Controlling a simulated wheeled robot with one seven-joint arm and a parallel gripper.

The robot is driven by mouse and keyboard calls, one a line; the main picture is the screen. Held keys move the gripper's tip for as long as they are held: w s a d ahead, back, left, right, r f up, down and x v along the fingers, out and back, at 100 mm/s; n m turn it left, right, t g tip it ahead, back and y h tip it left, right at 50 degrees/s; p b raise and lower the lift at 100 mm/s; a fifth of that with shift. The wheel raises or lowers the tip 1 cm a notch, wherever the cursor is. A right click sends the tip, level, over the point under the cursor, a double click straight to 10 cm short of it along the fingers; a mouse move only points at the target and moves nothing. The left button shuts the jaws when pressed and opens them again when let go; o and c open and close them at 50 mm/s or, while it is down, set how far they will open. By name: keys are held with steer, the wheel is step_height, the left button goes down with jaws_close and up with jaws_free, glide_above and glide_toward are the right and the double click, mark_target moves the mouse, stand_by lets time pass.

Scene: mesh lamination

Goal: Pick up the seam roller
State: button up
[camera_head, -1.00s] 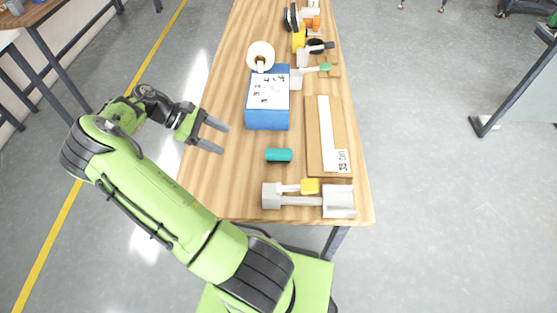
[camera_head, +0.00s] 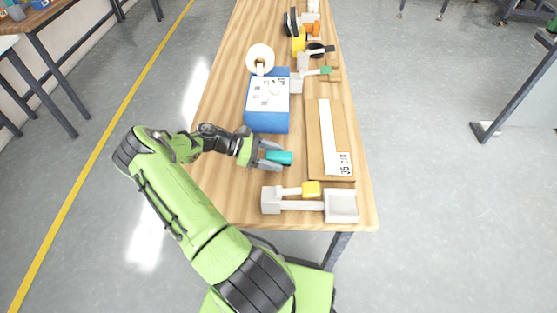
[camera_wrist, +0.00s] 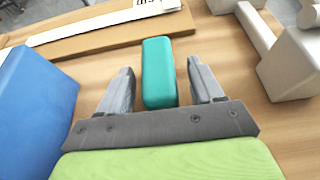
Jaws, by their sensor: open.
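A small teal block-like piece (camera_head: 284,158) lies on the wooden table; it may be the seam roller, as no wheel shows on it. My gripper (camera_head: 279,157) has come in from the left with its fingers on either side of the piece. In the wrist view my gripper (camera_wrist: 160,68) is open, and the teal piece (camera_wrist: 158,75) lies between the two fingers, with a visible gap on each side. The far end of the piece reaches past the fingertips.
A blue box (camera_head: 267,119) with a marked white top stands just behind my gripper. A brown board (camera_head: 315,150) with a white strip lies to the right. A grey tool with trays (camera_head: 341,206) and a yellow piece (camera_head: 311,188) lie near the front edge. More tools lie farther back.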

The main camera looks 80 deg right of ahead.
steer(key=shift+x, duration=1.2)
steer(key=c, duration=1.1)
